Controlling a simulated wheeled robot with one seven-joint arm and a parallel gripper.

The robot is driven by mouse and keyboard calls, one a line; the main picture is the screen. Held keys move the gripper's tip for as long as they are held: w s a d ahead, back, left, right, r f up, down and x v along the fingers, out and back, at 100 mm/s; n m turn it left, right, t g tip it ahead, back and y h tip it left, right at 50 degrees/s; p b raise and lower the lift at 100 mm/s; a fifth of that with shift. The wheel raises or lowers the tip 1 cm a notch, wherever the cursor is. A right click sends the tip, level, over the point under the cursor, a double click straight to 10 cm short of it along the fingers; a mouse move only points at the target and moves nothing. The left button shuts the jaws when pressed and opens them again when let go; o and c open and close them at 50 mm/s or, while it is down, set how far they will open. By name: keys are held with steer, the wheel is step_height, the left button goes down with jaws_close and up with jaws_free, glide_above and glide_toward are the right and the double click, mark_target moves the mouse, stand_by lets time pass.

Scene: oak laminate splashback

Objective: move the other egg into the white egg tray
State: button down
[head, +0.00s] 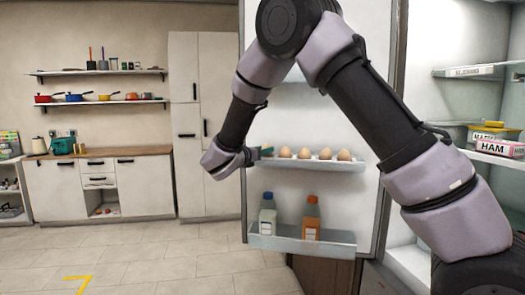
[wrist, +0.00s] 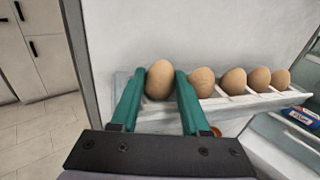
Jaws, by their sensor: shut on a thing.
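My gripper (head: 264,151) has its green fingers on both sides of a brown egg (wrist: 159,80) and is shut on it. The held egg is at the left end of the white egg tray (head: 308,164), which is fixed to the inside of the open fridge door. I cannot tell whether this egg touches the tray bottom. Several other brown eggs (head: 305,153) sit in a row in the tray to the right; they also show in the wrist view (wrist: 233,81). The nearest of them is close to my right finger. The fingers hide part of the tray.
A lower door shelf (head: 300,243) holds a white bottle with a blue cap (head: 267,214) and an orange bottle (head: 311,217). Fridge shelves with a ham box (head: 499,147) are at the right. White cabinets (head: 127,187) stand far left, with open floor before them.

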steer(key=shift+f, duration=0.45)
steer(key=shift+c, duration=1.5)
jaws_free()
steer(key=shift+s+a, duration=0.1)
